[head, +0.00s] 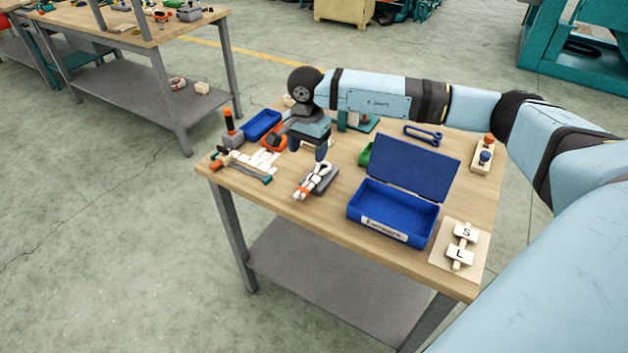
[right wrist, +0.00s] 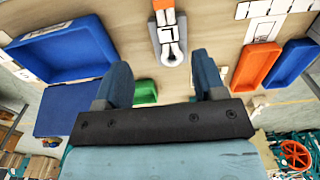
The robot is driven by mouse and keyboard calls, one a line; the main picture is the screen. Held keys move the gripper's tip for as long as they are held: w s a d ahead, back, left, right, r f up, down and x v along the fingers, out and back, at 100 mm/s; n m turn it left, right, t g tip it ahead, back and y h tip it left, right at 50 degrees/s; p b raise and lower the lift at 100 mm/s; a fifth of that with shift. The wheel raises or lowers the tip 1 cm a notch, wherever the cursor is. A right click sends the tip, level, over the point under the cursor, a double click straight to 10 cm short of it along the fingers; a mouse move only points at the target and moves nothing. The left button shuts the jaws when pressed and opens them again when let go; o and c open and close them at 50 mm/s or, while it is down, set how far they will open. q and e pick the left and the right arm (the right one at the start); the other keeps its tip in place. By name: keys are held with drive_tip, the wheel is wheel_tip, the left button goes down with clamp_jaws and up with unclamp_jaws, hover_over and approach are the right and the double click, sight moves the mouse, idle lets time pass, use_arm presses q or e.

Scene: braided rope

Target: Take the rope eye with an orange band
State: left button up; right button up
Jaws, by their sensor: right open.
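The rope eye (head: 320,176) is a white braided loop with an orange band (head: 303,193) near its front end. It lies on a small grey block (head: 326,183) on the table. In the right wrist view the white rope (right wrist: 169,36) and its orange band (right wrist: 166,17) show at the top middle, beyond the fingertips. My right gripper (head: 322,154) points down just above and behind the rope eye. Its two blue fingers (right wrist: 163,72) are apart with nothing between them. My left gripper is not in view.
A board with S and L pieces (head: 442,257) lies at the right front. Orange (right wrist: 257,66) and blue (right wrist: 294,64) trays, a green bin (head: 366,154) and a hammer-like tool (head: 243,170) are near.

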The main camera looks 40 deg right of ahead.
drive_tip(key=p, duration=0.1)
hover_over(306, 186)
drive_tip(key=f, duration=0.7)
drive_tip(key=shift+s+f, duration=0.35)
drive_tip(key=shift+f, duration=0.05)
drive_tip(key=f, duration=0.1)
drive_tip(key=f+p, duration=0.1)
drive_tip(key=f, duration=0.3)
drive_tip(key=shift+w+d+f, duration=0.1)
drive_tip(key=shift+w, duration=0.3)
drive_tip(key=c, duration=1.1)
